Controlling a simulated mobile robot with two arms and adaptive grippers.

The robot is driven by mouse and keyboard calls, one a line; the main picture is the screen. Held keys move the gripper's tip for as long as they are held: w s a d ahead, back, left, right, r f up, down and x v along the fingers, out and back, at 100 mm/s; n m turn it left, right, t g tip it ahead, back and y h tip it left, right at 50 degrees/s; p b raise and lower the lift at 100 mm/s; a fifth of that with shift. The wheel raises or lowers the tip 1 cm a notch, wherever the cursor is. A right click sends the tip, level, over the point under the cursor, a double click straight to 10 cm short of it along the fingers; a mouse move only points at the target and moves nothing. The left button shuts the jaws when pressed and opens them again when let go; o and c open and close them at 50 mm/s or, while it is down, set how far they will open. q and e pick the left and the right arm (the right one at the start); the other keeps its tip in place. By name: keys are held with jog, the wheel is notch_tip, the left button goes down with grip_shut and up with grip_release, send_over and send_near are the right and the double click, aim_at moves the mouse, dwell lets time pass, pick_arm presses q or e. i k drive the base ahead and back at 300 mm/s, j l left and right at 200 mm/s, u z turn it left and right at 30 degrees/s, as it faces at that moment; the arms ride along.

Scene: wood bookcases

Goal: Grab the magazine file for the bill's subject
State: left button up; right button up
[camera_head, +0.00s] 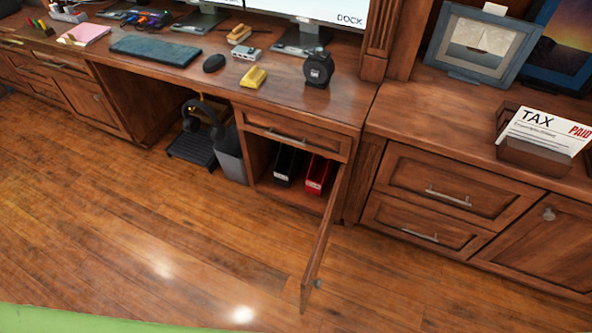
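A paper bill (545,131) reading "TAX" with a red "PAID" mark stands in a wooden holder (530,158) on the right counter. A black magazine file (287,167) and a red magazine file (318,175) stand side by side inside the open desk cabinet, black on the left. Each has a small pale label too small to read. Their rear parts are in the cabinet's shadow. Neither of my grippers is in view.
The cabinet door (324,238) swings out toward me on the right of the opening. A grey bin (231,155) stands left of the cabinet, beside a dark stand with headphones (203,119). The wood floor (150,235) in front is clear.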

aim_at(290, 159)
jog(key=i+j+z, duration=0.1)
jog(key=j+z, duration=0.2)
jog(key=j, duration=0.4)
jog(key=j+z, duration=0.25)
jog(key=j, duration=0.4)
jog(key=j+z, duration=0.3)
jog(key=j, duration=0.4)
jog(key=k+j+z, duration=0.25)
jog(key=j, duration=0.4)
jog(key=k+j+z, duration=0.1)
jog(key=j, duration=0.3)
jog(key=i+j, duration=0.15)
jog(key=j, duration=0.15)
jog(key=i+j, duration=0.15)
jog(key=j, duration=0.1)
